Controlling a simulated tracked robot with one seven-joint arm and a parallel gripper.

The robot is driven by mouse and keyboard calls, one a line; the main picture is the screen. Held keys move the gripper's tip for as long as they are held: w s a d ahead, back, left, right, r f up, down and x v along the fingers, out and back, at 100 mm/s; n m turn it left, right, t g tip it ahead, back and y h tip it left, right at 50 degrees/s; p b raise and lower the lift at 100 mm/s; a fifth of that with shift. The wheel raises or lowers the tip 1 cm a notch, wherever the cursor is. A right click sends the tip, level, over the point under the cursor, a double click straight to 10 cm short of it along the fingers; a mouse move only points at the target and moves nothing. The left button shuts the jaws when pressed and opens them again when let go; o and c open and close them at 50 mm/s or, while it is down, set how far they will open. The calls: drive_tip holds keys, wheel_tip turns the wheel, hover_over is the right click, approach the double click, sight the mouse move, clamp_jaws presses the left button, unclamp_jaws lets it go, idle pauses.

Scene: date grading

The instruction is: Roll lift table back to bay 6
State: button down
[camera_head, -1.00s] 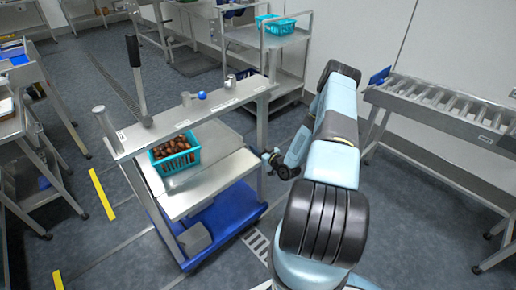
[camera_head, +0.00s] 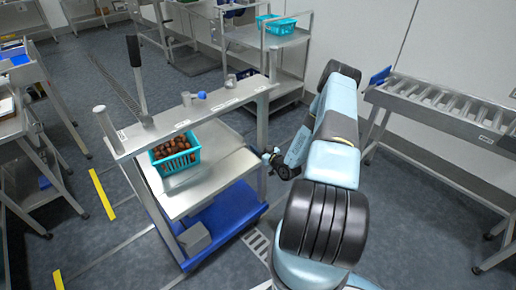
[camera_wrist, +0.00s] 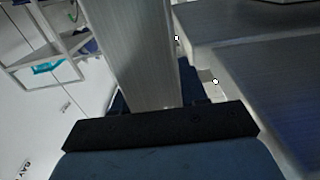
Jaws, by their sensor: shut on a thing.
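The lift table (camera_head: 235,165) is a steel table on a blue base (camera_head: 228,212), with a raised top shelf and an upright lever (camera_head: 137,75). It stands at left centre in the head view. A teal basket (camera_head: 178,163) of brown dates sits on its lower deck. My gripper (camera_head: 268,157) is at the table's right-hand post (camera_head: 262,125) and is shut on it. In the wrist view the post (camera_wrist: 145,50) rises between the jaws, with the deck (camera_wrist: 210,25) to its right. The fingertips are mostly hidden.
A roller conveyor (camera_head: 440,100) stands at the right. A steel shelf cart (camera_head: 285,40) with teal baskets is behind. Benches (camera_head: 40,100) line the left. Partial "BAY" lettering (camera_wrist: 25,168) shows in the wrist view.

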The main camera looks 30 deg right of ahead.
drive_tip(key=w+d, duration=0.3)
drive_tip(key=d, duration=0.8)
drive_tip(key=shift+w+d, duration=0.15)
drive_tip(key=shift+d, duration=0.2)
drive_tip(key=w+d, duration=0.3)
drive_tip(key=d, duration=0.8)
drive_tip(key=shift+w+d, duration=0.15)
drive_tip(key=shift+d, duration=0.1)
drive_tip(key=d, duration=0.2)
drive_tip(key=w+d, duration=0.1)
drive_tip(key=d, duration=0.1)
drive_tip(key=shift+w+d, duration=0.1)
idle(0.4)
drive_tip(key=c, duration=0.5)
unclamp_jaws()
